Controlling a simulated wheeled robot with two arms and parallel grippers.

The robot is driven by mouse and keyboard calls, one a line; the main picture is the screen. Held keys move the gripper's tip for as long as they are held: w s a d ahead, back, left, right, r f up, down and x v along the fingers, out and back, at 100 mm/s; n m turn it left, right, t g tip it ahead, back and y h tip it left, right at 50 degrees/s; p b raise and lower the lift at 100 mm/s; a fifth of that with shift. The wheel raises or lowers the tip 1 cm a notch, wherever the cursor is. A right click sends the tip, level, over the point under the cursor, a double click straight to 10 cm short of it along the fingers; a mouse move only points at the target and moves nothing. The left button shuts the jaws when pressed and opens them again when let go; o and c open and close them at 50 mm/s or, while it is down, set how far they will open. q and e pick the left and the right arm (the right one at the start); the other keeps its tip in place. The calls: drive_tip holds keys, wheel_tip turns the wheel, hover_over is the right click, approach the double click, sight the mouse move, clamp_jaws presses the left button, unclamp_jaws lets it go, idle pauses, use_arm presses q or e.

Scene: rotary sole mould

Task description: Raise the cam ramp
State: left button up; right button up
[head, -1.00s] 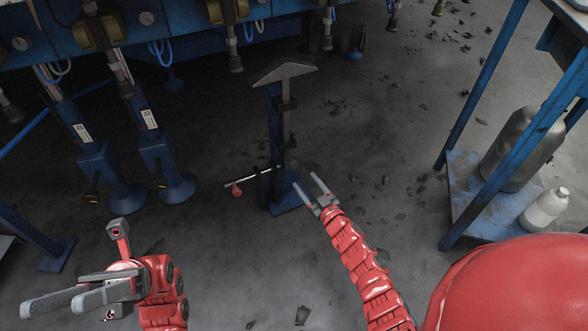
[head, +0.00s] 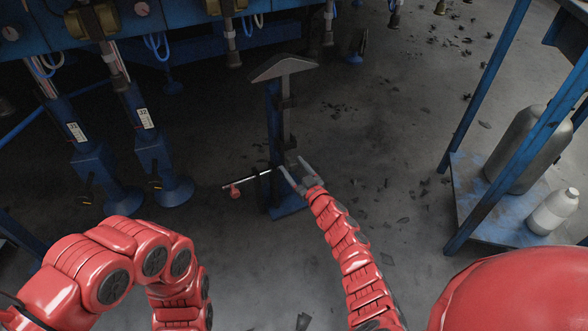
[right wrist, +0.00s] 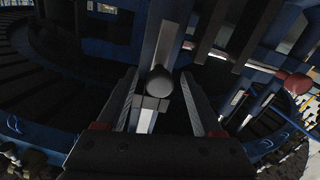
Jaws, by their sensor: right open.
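The cam ramp (head: 283,68) is a grey, shallow-peaked plate on an upright slide against a blue post, with a blue foot (head: 290,207) on the floor. A thin rod with a red knob (head: 235,192) sticks out to the left of the post; the red knob also shows in the right wrist view (right wrist: 297,84). My right gripper (head: 293,166) is open at the lower part of the post. In the right wrist view, a dark round-ended knob (right wrist: 160,82) lies between the open fingers, with no clear contact. My left gripper is out of view; only its red arm shows.
The blue machine (head: 180,30) with hanging fittings runs along the back. Blue legs with round feet (head: 173,190) stand left of the post. A blue rack (head: 470,205) at right holds a grey cylinder (head: 525,150) and a white bottle (head: 552,212). Floor between post and rack is open, with dark scraps.

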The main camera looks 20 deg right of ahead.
clamp_jaws()
idle(0.4)
drive_tip(key=shift+a, duration=0.1)
idle(1.0)
